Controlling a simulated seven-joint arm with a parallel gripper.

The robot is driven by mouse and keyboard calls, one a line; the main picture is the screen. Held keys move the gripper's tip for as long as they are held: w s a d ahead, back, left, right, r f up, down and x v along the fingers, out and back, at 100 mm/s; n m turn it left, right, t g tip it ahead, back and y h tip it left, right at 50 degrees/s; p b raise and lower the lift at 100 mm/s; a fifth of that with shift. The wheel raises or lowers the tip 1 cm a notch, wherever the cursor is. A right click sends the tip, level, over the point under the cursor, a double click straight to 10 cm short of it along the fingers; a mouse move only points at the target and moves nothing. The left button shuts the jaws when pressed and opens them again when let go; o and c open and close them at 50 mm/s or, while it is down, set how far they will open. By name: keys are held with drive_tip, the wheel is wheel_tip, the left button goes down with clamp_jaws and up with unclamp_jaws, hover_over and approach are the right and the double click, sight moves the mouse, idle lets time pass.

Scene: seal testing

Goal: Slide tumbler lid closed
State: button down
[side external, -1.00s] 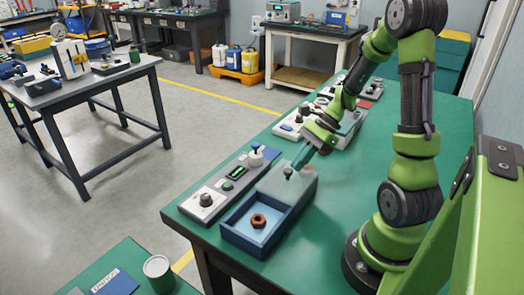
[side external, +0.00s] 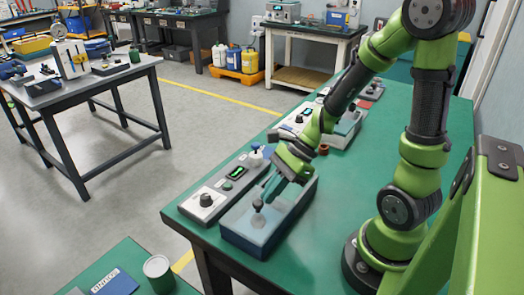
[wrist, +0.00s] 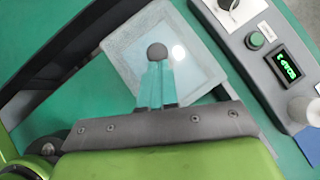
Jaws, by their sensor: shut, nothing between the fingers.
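The tumbler is a dark blue box (side external: 244,246) at the near left edge of the green bench. Its pale translucent lid (side external: 243,223) lies over the near end and also fills the middle of the wrist view (wrist: 195,65). A dark round knob (side external: 258,204) stands on the lid; in the wrist view the knob (wrist: 157,51) is just beyond my fingertips. My gripper (side external: 266,197) is shut and empty, its teal fingers pointing down behind the knob. I cannot tell whether they touch it. The brown nut-shaped part inside the box is hidden now.
A grey control unit (side external: 222,187) with a dial and green display runs along the box's left side; its display (wrist: 287,66) shows in the wrist view. Another device (side external: 345,128) and a small brown part (side external: 323,150) are farther back. The bench right of the box is clear.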

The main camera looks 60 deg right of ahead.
drive_tip(key=shift+s+a, duration=0.1)
drive_tip(key=shift+a, duration=0.3)
drive_tip(key=d, duration=0.1)
drive_tip(key=s+d, duration=0.1)
drive_tip(key=d, duration=0.2)
drive_tip(key=shift+s+r, duration=0.3)
drive_tip(key=shift+r, duration=0.05)
drive_tip(key=v, duration=1)
wheel_tip(320, 180, up, 8)
drive_tip(key=n+t+h, duration=0.4)
drive_tip(key=n+h, duration=0.1)
drive_tip(key=n, duration=1.4)
hover_over(285, 200)
drive_tip(key=s+a, duration=0.2)
drive_tip(key=a, duration=0.2)
drive_tip(key=shift+a+f+g, duration=0.2)
drive_tip(key=shift+g, duration=0.1)
